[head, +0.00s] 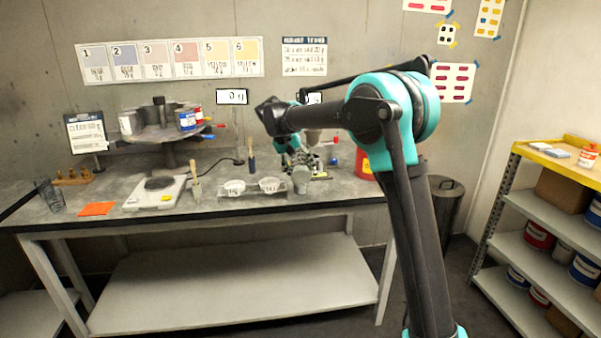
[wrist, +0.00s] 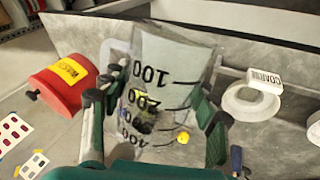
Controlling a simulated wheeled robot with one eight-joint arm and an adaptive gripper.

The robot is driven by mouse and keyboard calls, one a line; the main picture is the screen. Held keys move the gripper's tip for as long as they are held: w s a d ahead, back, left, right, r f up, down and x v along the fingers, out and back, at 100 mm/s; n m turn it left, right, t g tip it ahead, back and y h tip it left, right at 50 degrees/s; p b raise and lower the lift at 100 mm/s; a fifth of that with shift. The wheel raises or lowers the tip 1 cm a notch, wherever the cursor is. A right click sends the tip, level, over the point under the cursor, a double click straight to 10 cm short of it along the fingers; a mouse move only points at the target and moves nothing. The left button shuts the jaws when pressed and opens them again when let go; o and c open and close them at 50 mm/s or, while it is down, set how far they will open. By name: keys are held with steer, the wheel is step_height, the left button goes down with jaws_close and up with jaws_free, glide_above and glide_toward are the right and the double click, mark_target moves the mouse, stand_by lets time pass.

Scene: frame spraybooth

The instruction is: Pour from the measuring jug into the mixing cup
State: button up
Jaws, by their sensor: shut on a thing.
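The clear measuring jug (wrist: 172,65), with black marks from 100 to 400, is between the two fingers of my gripper (wrist: 155,125) in the wrist view. The gripper is shut on it. In the wrist view the 100 mark is above the 400 mark. I cannot tell how full the jug is. In the head view my gripper (head: 300,152) is over the right part of the bench, and the jug is hard to make out there. A small grey cup (head: 302,181), which looks like the mixing cup, stands near the front edge, just below the gripper. The jug seems to hide it in the wrist view.
Two white labelled rings (head: 235,187) (head: 270,185) sit left of the cup, close by. A red container (head: 363,166) stands right of the gripper. A can turntable (head: 160,135) is behind.

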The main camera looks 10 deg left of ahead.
steer(key=shift+f, duration=0.1)
stand_by(0.4)
steer(key=shift+f+t, duration=0.1)
steer(key=shift+t, duration=0.6)
steer(key=shift+s, duration=0.1)
steer(key=shift+s+f+m+t, duration=0.1)
steer(key=shift+f+m+t, duration=0.1)
steer(key=shift+t, duration=0.3)
steer(key=shift+f+m+t, duration=0.1)
steer(key=shift+m+t, duration=0.1)
steer(key=shift+t, duration=0.8)
steer(key=shift+s+m+t, duration=0.15)
steer(key=shift+m+t, duration=0.15)
steer(key=shift+t, duration=0.4)
steer(key=shift+s+r+m+t, duration=0.15)
steer(key=shift+m+t, duration=0.15)
steer(key=shift+t, duration=0.7)
